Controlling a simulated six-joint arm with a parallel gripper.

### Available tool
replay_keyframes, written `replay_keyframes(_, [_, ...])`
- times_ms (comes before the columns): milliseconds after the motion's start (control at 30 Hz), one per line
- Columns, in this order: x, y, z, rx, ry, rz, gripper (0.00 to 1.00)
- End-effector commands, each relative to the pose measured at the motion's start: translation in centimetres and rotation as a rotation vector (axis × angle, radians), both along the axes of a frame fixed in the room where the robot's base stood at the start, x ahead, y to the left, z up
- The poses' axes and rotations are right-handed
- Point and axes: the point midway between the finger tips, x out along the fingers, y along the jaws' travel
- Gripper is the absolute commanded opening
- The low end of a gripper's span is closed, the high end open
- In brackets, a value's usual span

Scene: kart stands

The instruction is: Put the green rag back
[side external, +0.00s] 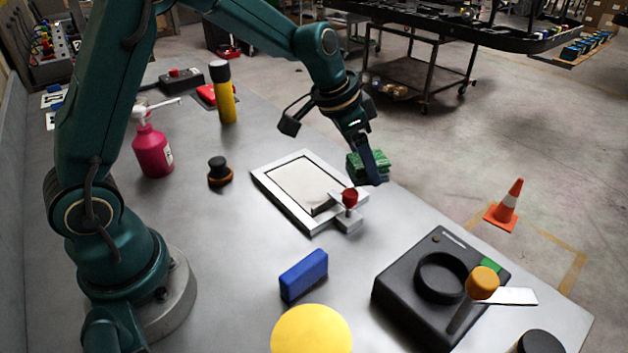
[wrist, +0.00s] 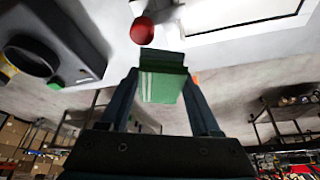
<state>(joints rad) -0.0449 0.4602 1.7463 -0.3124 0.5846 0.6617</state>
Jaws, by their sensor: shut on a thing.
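The green rag (side external: 372,163) is a folded block with lighter stripes. My gripper (side external: 374,178) is shut on it and holds it beyond the far right side of a white-framed tray (side external: 268,181), near the table's edge. In the wrist view the rag (wrist: 162,86) sits between the two fingers of my gripper (wrist: 165,88). Part of the rag is hidden behind a finger in the side view. I cannot tell its exact height above the table.
A red knob (side external: 350,197) stands at the tray's near corner. A black device (side external: 408,302) with a round ring and an orange-topped lever (side external: 482,283) is at the right. A blue block (side external: 304,273), yellow disc (side external: 311,331) and pink bottle (side external: 152,150) stand on the table.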

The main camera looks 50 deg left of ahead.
Motion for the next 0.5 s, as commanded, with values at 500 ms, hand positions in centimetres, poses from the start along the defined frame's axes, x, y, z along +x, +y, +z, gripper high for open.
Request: replay_keyframes(500, [1.6, -6.6, -4.7, 0.000, 0.002, 0.001, 0.00])
